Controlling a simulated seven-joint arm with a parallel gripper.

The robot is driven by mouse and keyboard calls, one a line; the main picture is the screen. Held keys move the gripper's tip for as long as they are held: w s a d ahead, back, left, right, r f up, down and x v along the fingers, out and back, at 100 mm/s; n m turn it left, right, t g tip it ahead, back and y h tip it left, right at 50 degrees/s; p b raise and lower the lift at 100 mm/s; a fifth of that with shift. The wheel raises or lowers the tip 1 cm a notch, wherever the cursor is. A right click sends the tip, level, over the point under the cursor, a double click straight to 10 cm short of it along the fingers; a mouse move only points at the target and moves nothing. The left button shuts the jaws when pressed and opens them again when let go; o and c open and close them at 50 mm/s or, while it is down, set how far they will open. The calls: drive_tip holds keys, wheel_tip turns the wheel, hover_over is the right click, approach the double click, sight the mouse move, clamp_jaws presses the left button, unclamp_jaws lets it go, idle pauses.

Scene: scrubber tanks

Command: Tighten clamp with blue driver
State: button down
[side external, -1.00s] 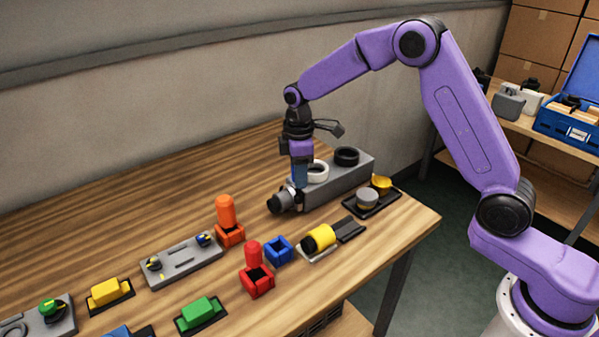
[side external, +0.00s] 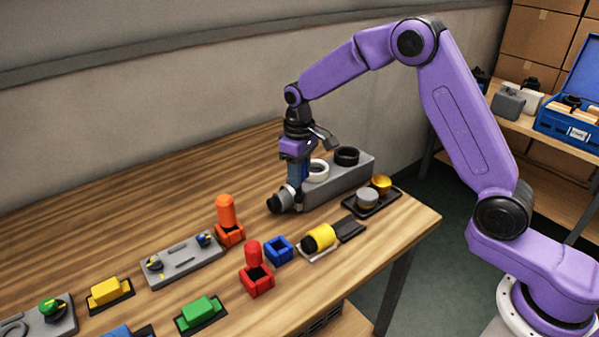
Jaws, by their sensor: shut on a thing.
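My gripper (side external: 296,151) points straight down at the near left end of the grey tank block. It is shut on the blue driver (side external: 298,172), which stands upright below the jaws. The driver's lower end is at the clamp (side external: 291,194) around the hose end that sticks out of the block's left end. Whether the tip sits in the clamp's screw is too small to tell. The dark hose end (side external: 276,203) points left. The square blue holder (side external: 278,250) on the table is empty.
The grey tank block (side external: 340,179) carries a white ring and a black ring (side external: 346,156). A dark tray (side external: 372,203) with round caps stands to its right. The table's back left is clear.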

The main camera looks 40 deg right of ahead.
drive_tip(key=m, duration=1)
drive_tip(key=shift+a, duration=0.1)
drive_tip(key=shift+r, duration=0.1)
drive_tip(key=shift+r, duration=0.85)
